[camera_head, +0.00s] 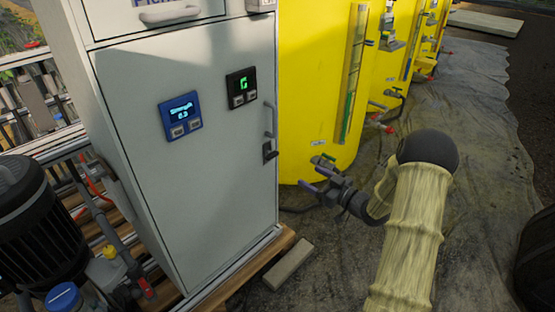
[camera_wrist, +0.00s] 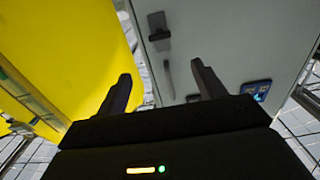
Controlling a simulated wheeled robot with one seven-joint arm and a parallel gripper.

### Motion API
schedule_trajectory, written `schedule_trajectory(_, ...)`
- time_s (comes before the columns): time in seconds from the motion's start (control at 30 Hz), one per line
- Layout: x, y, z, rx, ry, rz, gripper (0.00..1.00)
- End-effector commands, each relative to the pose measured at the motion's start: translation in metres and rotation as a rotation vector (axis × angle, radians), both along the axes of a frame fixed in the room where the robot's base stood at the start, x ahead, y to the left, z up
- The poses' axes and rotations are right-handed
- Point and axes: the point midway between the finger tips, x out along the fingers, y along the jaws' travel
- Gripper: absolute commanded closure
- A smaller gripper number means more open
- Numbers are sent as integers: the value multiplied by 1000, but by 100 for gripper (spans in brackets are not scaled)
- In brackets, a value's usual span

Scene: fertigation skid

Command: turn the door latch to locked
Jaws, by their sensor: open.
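The door latch (camera_head: 269,151) is a small dark fitting near the right edge of the grey cabinet door (camera_head: 210,130), just below the door handle (camera_head: 269,119). In the wrist view the latch (camera_wrist: 158,26) shows at the top, a dark plate with a short lever; whether it is locked is too small to tell. My gripper (camera_head: 311,173) is open and empty, to the right of the latch and slightly lower, apart from the door. In the wrist view, its two fingers (camera_wrist: 163,68) point toward the door, with the handle (camera_wrist: 168,78) showing between them.
A blue display (camera_head: 181,115) and a black one with a green readout (camera_head: 241,88) sit on the door. Yellow tanks (camera_head: 315,80) stand behind my gripper. A dark motor (camera_head: 40,225) and pipes are at left. A grey block (camera_head: 288,264) lies by the wooden base.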

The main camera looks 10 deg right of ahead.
Motion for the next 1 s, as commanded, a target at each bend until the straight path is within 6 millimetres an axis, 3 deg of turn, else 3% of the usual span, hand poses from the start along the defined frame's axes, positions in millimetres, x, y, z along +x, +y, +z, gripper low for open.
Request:
schedule_trajectory(0.7, 102, 75, -3, 0, -3, 1, 31)
schedule_trajectory(1.0, 126, 92, 0, 1, -1, 0, 31)
